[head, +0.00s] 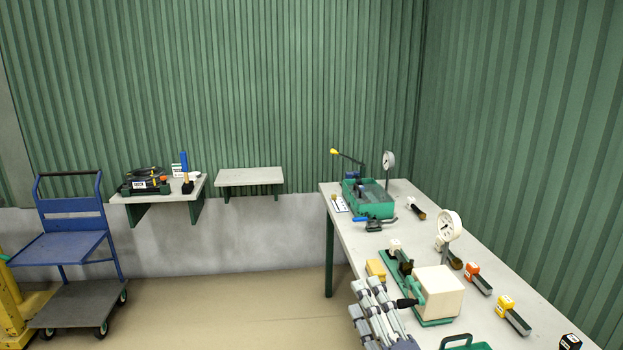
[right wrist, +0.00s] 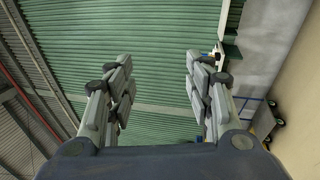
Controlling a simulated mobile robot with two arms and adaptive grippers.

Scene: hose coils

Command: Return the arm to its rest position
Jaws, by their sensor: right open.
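My right gripper (head: 372,305) shows at the bottom of the head view, grey and jointed, in front of the workbench's near left edge. In the right wrist view my right gripper (right wrist: 160,85) is open, its two fingers wide apart with nothing between them. That view looks towards the green ribbed wall and appears turned on its side. My left gripper is in neither view.
The workbench (head: 343,232) holds a green tank pump (head: 369,198), a cream block on a green base (head: 440,291), gauges and several small tools. Two wall shelves (head: 250,177) and a blue cart (head: 72,247) stand left. Floor (head: 250,310) between is clear.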

